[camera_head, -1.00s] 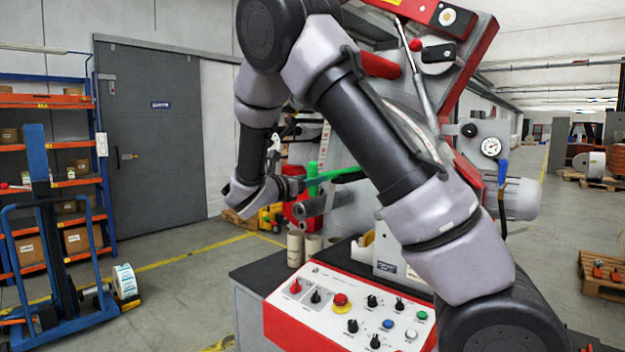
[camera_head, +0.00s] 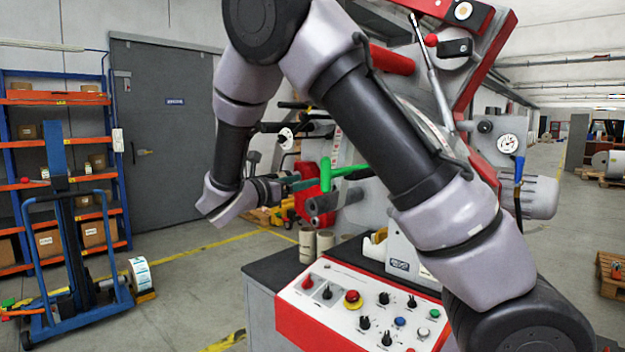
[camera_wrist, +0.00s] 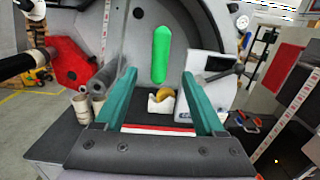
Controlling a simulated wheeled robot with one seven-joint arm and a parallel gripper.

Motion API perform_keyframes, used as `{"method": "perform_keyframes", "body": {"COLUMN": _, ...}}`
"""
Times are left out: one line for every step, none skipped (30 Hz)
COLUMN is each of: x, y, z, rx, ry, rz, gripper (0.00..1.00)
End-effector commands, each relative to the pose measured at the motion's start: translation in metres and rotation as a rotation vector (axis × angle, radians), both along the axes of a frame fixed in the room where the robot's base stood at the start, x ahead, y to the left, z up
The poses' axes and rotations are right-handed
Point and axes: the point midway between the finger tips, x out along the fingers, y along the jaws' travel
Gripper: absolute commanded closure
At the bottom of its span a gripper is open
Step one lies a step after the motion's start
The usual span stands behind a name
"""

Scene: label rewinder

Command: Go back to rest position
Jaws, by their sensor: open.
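My gripper (camera_head: 308,182) is at the left end of my folded arm, in front of the label rewinder (camera_head: 400,235). In the wrist view my gripper (camera_wrist: 158,74) shows two teal fingers spread wide apart with nothing between them. Beyond the fingertips is a green rounded part (camera_wrist: 161,55) on the grey machine face. A green part (camera_head: 326,172) also shows in the head view, close to the fingers; I cannot tell whether they touch. My arm hides much of the rewinder's middle.
A control panel (camera_head: 345,300) with buttons lies below my arm. Cardboard cores (camera_head: 307,245) stand on the dark tabletop (camera_head: 270,268). A blue lift trolley (camera_head: 75,290) with a label roll (camera_head: 140,274) and orange shelves (camera_head: 60,180) are at left.

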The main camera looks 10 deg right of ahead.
Motion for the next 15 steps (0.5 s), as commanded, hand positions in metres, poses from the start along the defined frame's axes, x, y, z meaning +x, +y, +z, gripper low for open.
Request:
{"method": "perform_keyframes", "body": {"x": -0.003, "y": 0.003, "z": 0.0, "rx": 0.001, "ry": 0.0, "rz": 0.0, "gripper": 0.29}}
{"method": "perform_keyframes", "body": {"x": -0.004, "y": 0.003, "z": 0.0, "rx": 0.006, "ry": 0.0, "rz": -0.004, "gripper": 0.29}}
{"method": "perform_keyframes", "body": {"x": -0.006, "y": 0.0, "z": 0.0, "rx": 0.021, "ry": 0.001, "rz": -0.014, "gripper": 0.29}}
{"method": "perform_keyframes", "body": {"x": -0.007, "y": -0.005, "z": -0.001, "rx": 0.04, "ry": 0.001, "rz": -0.027, "gripper": 0.29}}
{"method": "perform_keyframes", "body": {"x": -0.008, "y": -0.012, "z": -0.001, "rx": 0.069, "ry": 0.002, "rz": -0.045, "gripper": 0.29}}
{"method": "perform_keyframes", "body": {"x": -0.011, "y": -0.025, "z": -0.002, "rx": 0.119, "ry": 0.003, "rz": -0.077, "gripper": 0.29}}
{"method": "perform_keyframes", "body": {"x": -0.014, "y": -0.038, "z": -0.003, "rx": 0.169, "ry": 0.0, "rz": -0.11, "gripper": 0.29}}
{"method": "perform_keyframes", "body": {"x": -0.019, "y": -0.051, "z": -0.004, "rx": 0.227, "ry": -0.002, "rz": -0.145, "gripper": 0.29}}
{"method": "perform_keyframes", "body": {"x": -0.026, "y": -0.071, "z": -0.007, "rx": 0.314, "ry": -0.009, "rz": -0.201, "gripper": 0.29}}
{"method": "perform_keyframes", "body": {"x": -0.033, "y": -0.085, "z": -0.009, "rx": 0.387, "ry": -0.018, "rz": -0.248, "gripper": 0.29}}
{"method": "perform_keyframes", "body": {"x": -0.041, "y": -0.099, "z": -0.011, "rx": 0.463, "ry": -0.029, "rz": -0.296, "gripper": 0.29}}
{"method": "perform_keyframes", "body": {"x": -0.053, "y": -0.115, "z": -0.014, "rx": 0.567, "ry": -0.05, "rz": -0.361, "gripper": 0.29}}
{"method": "perform_keyframes", "body": {"x": -0.062, "y": -0.126, "z": -0.016, "rx": 0.643, "ry": -0.067, "rz": -0.411, "gripper": 0.29}}
{"method": "perform_keyframes", "body": {"x": -0.071, "y": -0.135, "z": -0.018, "rx": 0.718, "ry": -0.088, "rz": -0.461, "gripper": 0.29}}
{"method": "perform_keyframes", "body": {"x": -0.084, "y": -0.146, "z": -0.019, "rx": 0.817, "ry": -0.12, "rz": -0.526, "gripper": 0.29}}
